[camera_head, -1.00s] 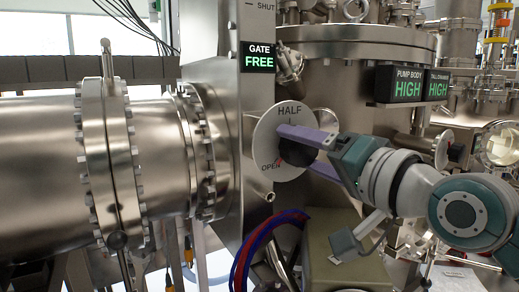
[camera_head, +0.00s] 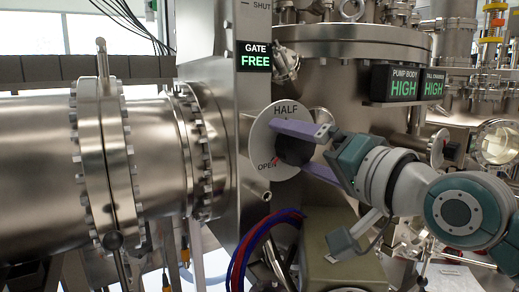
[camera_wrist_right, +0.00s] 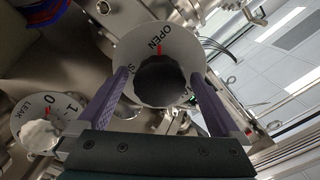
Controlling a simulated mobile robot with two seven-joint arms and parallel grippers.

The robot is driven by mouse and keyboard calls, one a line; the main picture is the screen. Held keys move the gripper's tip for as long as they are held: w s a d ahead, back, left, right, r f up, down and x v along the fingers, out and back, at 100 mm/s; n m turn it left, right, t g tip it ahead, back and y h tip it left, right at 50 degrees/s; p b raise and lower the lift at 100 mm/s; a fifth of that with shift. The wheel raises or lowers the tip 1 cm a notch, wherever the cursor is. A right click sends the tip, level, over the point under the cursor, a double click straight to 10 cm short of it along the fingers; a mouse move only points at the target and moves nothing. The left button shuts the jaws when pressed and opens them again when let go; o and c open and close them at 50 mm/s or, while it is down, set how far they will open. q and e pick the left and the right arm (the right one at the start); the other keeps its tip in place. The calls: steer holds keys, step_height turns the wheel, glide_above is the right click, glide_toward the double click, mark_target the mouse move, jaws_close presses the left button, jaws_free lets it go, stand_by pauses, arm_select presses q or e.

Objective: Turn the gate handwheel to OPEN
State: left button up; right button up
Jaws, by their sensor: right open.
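The gate handwheel is a dark round knob (camera_head: 293,151) in front of a white dial (camera_head: 263,138) marked HALF and OPEN. A red mark shows beside OPEN. In the right wrist view the knob (camera_wrist_right: 160,81) sits in the middle of the dial (camera_wrist_right: 190,48), with a red mark by OPEN. My right gripper (camera_head: 289,145) is open, with its purple fingers on either side of the knob. In the right wrist view the gripper (camera_wrist_right: 160,76) shows gaps between knob and fingers. My left gripper is not in view.
A GATE sign (camera_head: 254,56) reads FREE on the upright metal plate. A large flanged pipe (camera_head: 40,150) fills the left. A LEAK dial with a pale knob (camera_wrist_right: 39,136) stands beside the right gripper. Red and blue hoses (camera_head: 243,250) hang below the dial.

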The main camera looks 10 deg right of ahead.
steer(key=b+v, duration=0.3)
steer(key=v, duration=0.7)
steer(key=s+a+f+n+g+h, duration=0.2)
steer(key=s+f+n+g, duration=0.35)
steer(key=f, duration=0.65)
steer(key=s+d+f+n+g+h, duration=0.1)
steer(key=s+f+g+h, duration=0.15)
steer(key=s+f, duration=0.35)
steer(key=s+f+n+g+h, duration=0.1)
steer(key=s+f+g, duration=0.25)
steer(key=s, duration=0.55)
step_height(320, 180, up, 16)
steer(key=s+d+g+p, duration=0.1)
steer(key=s+g+p, duration=0.1)
steer(key=p, duration=1.4)
steer(key=shift+s, duration=0.3)
